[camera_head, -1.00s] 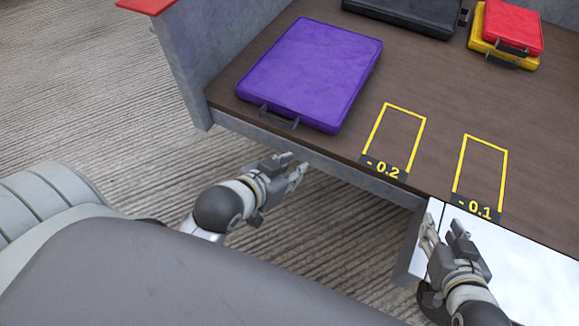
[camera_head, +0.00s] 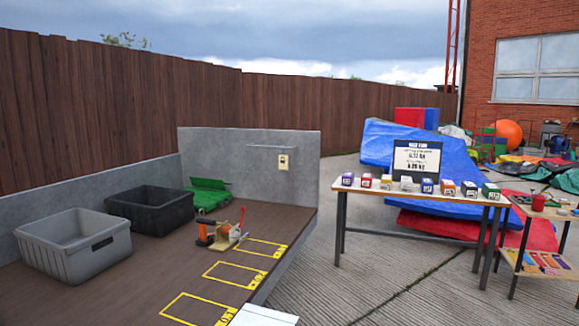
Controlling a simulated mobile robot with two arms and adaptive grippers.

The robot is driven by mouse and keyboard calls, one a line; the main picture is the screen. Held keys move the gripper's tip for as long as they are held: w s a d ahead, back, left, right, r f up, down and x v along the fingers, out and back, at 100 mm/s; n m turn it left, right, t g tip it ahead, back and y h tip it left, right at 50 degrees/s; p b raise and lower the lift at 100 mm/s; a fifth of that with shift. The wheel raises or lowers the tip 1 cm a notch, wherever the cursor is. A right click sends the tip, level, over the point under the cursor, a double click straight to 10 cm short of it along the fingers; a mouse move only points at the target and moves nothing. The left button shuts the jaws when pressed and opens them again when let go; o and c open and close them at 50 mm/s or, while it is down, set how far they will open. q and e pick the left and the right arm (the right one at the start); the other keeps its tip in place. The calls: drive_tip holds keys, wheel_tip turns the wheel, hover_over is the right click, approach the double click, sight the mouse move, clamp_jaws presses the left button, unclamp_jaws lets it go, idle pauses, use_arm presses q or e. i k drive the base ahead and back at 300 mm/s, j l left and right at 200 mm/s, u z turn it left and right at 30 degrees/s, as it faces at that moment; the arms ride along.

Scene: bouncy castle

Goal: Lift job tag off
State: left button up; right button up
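A small pale yellow tag with a dark mark (camera_head: 284,162), which looks like the job tag, hangs on the grey upright panel (camera_head: 225,155) at the far end of the brown-topped bench. It is just below the right end of a thin rail or shelf (camera_head: 272,147). How it is fastened is too small to tell. Neither of my grippers is in the head view now.
On the bench (camera_head: 150,285) stand a grey crate (camera_head: 70,262), a black crate (camera_head: 150,222), a green item (camera_head: 208,194) and tools (camera_head: 222,234). Yellow outlines mark its right side. A table (camera_head: 425,191) with several small coloured boxes stands right, with concrete floor between.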

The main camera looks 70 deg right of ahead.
sight(283, 160)
drive_tip(key=z, duration=2.1)
drive_tip(key=k, duration=0.05)
